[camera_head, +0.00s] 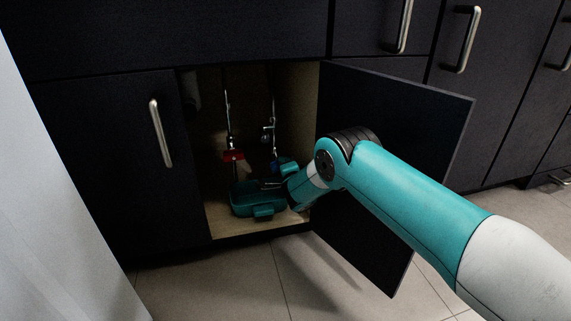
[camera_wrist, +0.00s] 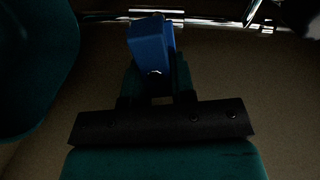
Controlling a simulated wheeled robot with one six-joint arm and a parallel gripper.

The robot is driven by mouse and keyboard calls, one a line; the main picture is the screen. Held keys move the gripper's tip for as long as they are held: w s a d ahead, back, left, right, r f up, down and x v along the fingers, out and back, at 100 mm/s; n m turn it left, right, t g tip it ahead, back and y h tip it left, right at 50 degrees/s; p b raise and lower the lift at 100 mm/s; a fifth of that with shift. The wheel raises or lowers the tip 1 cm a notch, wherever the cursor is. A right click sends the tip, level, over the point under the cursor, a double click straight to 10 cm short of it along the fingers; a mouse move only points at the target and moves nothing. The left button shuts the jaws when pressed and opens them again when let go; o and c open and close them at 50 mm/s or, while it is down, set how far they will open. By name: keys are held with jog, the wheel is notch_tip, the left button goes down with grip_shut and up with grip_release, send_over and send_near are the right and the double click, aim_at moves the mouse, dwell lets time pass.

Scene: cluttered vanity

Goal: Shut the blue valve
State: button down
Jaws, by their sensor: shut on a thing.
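The blue valve handle (camera_wrist: 149,44) is in the wrist view, upper middle, between the teal fingers of my gripper (camera_wrist: 155,82). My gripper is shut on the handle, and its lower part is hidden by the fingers. A chrome pipe (camera_wrist: 205,15) runs behind the handle. In the head view the blue valve (camera_head: 275,167) is a small blue patch low on the right pipe inside the cabinet, partly hidden by my teal wrist parts. The fingertips are too small to make out there.
A red valve handle (camera_head: 233,156) sits on the left pipe, close by. The cabinet's dark right door (camera_head: 440,125) stands open beside my arm, and the left door (camera_head: 115,160) is shut. The cabinet floor's front edge (camera_head: 255,230) is below my wrist. The tiled floor in front is clear.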

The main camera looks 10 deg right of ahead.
jog(key=shift+f+m, duration=0.2)
jog(key=shift+m, duration=0.8)
jog(key=c, duration=1)
grip_release()
jog(key=shift+o, duration=0.2)
jog(key=o, duration=0.6)
notch_tip(320, 180, up, 12)
jog(key=p, duration=0.7)
jog(key=shift+w+r, duration=0.2)
jog(key=shift+w, duration=0.1)
jog(key=r, duration=0.1)
jog(key=r+p, duration=0.1)
jog(key=r, duration=0.1)
jog(key=r+p, duration=0.1)
jog(key=r, duration=0.1)
jog(key=shift+s+a, duration=0.2)
jog(key=shift+s, duration=0.15)
jog(key=c, duration=0.6)
jog(key=shift+d+r+p, duration=0.2)
jog(key=shift+r+p, duration=0.55)
jog(key=shift+r, duration=0.6)
